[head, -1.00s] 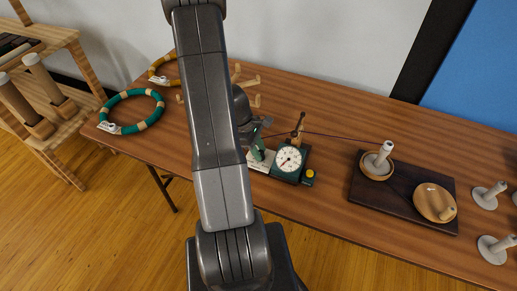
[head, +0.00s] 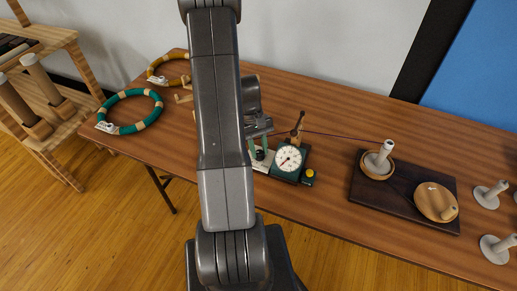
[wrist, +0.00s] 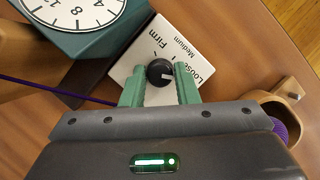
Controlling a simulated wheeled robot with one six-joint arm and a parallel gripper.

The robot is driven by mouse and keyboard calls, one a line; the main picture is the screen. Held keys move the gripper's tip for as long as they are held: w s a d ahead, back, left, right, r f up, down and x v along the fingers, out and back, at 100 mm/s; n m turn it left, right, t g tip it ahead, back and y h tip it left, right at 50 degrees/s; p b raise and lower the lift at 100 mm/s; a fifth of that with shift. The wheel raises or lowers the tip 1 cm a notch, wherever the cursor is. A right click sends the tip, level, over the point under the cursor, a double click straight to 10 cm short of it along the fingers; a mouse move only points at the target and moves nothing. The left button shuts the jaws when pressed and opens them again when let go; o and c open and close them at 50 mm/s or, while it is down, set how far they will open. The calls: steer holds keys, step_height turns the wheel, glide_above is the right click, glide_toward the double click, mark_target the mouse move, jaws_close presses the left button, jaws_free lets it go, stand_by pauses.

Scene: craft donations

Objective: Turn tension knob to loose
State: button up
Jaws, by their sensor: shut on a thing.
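The tension knob (wrist: 160,72) is a small black dial on a white label plate (wrist: 150,50) with the words Firm, Medium and Loose. A pale mark on the knob points right, roughly toward the Loose side. My gripper (wrist: 160,88) has green fingers, one on each side of the knob, shut on it. In the head view my gripper (head: 259,150) stands over the white plate, beside the green dial gauge (head: 288,160); my arm hides part of this area. The gauge's white face (wrist: 75,8) is at the top left of the wrist view.
A purple thread (wrist: 60,92) runs past the plate to a spool (head: 386,150) on a dark board (head: 405,200). A yellow button (head: 309,174) is right of the gauge. Green (head: 130,94) and amber (head: 160,75) rings lie at the left. The table's front middle is clear.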

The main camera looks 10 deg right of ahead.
steer(key=shift+m, duration=0.4)
steer(key=o, duration=1)
steer(key=shift+c, duration=0.2)
steer(key=d+v, duration=0.1)
steer(key=v, duration=1.2)
steer(key=shift+w+a+r+b, duration=0.15)
steer(key=shift+a+r+b, duration=0.2)
steer(key=shift+a+r, duration=0.05)
steer(key=shift+f, duration=0.1)
steer(key=x, duration=1.3)
steer(key=shift+s+a+f+p, duration=0.1)
steer(key=shift+s+f+p, duration=0.1)
steer(key=shift+f+p, duration=0.15)
